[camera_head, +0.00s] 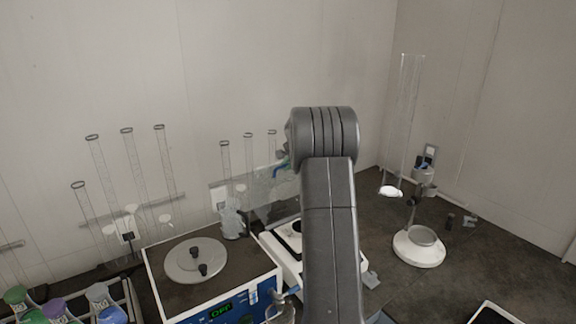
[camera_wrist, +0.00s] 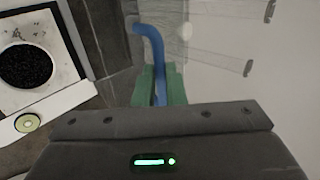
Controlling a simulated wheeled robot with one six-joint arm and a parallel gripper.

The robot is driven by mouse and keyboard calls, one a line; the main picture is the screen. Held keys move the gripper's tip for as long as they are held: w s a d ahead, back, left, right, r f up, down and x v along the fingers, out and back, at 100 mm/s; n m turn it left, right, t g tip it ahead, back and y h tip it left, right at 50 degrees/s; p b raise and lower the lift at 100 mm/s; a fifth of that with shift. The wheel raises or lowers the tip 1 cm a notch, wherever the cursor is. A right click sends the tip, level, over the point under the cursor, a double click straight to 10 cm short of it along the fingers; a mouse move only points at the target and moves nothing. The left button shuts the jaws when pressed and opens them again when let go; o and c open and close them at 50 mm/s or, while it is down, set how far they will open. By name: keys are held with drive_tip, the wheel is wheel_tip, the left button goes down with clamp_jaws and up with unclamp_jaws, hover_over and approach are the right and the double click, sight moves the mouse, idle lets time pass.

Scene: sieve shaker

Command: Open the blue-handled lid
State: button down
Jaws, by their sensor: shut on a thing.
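The blue handle (camera_wrist: 150,42) is a bent blue bar, gripped between the green fingers of my gripper (camera_wrist: 161,84) in the wrist view. My gripper is shut on it. In the head view a small bit of the blue handle (camera_head: 280,169) shows left of my arm, at the edge of a clear, see-through lid (camera_head: 268,198). The lid appears raised and tilted behind a white device (camera_head: 270,246). My arm hides much of the device and part of the lid. In the wrist view the white device (camera_wrist: 66,104) shows a dark round opening.
A blue-fronted sieve shaker (camera_head: 212,311) with a round grey plate stands left of the white device. Clear tubes (camera_head: 100,168) lean along the back wall. A white stand (camera_head: 419,249) with a tall cylinder is at the right. Coloured-cap bottles (camera_head: 104,304) sit front left.

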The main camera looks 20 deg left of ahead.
drive_tip(key=c, duration=1.5)
unclamp_jaws()
drive_tip(key=shift+r, duration=0.3)
drive_tip(key=shift+f, duration=0.1)
drive_tip(key=b+v, duration=0.3)
drive_tip(key=v, duration=1.1)
drive_tip(key=shift+b, duration=0.35)
drive_tip(key=shift+c, duration=0.2)
